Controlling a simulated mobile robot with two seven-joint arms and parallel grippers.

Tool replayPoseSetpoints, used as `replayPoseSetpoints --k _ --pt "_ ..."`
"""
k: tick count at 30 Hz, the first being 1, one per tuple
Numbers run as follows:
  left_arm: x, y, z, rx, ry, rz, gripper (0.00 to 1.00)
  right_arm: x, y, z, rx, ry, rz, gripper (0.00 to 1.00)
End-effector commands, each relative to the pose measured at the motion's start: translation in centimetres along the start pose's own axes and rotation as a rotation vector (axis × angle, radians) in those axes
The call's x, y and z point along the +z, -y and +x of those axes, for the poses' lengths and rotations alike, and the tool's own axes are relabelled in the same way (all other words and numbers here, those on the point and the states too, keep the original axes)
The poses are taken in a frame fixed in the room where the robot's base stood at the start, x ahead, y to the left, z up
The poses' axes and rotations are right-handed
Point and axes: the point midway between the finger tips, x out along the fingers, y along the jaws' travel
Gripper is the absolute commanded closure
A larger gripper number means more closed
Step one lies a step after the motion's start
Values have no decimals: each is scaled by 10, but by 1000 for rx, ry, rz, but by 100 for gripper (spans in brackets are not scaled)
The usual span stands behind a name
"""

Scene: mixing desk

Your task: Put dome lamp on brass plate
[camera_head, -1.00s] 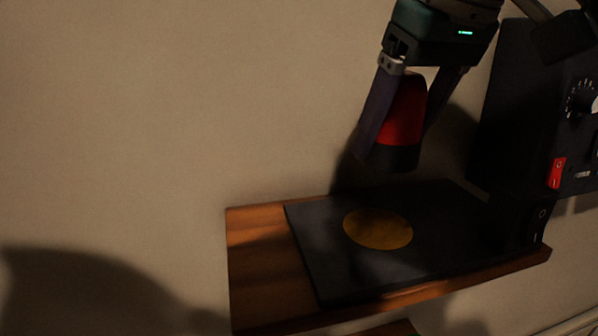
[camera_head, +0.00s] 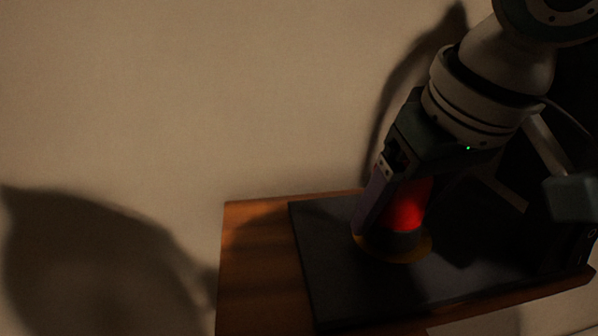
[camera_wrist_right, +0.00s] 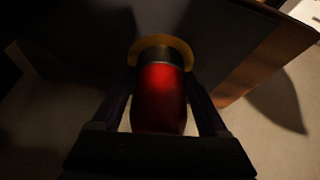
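The dome lamp (camera_head: 405,208) has a red dome and a dark base. It stands about upright over the round brass plate (camera_head: 370,246), its base within the plate's outline and seemingly on or just above it. My right gripper (camera_head: 393,225) is shut on the lamp, one finger on each side. In the right wrist view the red lamp (camera_wrist_right: 160,98) sits between both fingers, and the brass plate (camera_wrist_right: 178,42) shows as a ring around the far end of its base. The plate's middle is hidden by the lamp. My left gripper is not in view.
The brass plate lies on a dark mat (camera_head: 335,270) on a wooden shelf (camera_head: 250,265) against a beige wall. Dark equipment (camera_head: 565,235) stands at the right, partly hidden by my arm. The shelf's left part is clear.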

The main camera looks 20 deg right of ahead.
Motion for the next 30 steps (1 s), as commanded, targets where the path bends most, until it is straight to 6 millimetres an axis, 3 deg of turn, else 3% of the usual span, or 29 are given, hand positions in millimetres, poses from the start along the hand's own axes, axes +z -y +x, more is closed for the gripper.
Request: replayPoseSetpoints --k 6,16,20,23,25,30 --pt "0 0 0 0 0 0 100 0 0 0 1 0 0 0" --pt "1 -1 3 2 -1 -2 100 -2 0 -7 -1 -4 0 0" --pt "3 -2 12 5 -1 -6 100 -1 0 -26 -1 -10 -3 0" --pt "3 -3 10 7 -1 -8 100 -3 -1 -55 2 -11 -4 0" --pt "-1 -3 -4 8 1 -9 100 -6 -3 -80 10 -11 -6 0" --pt "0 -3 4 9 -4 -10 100 -3 -1 -96 4 -9 -3 0"
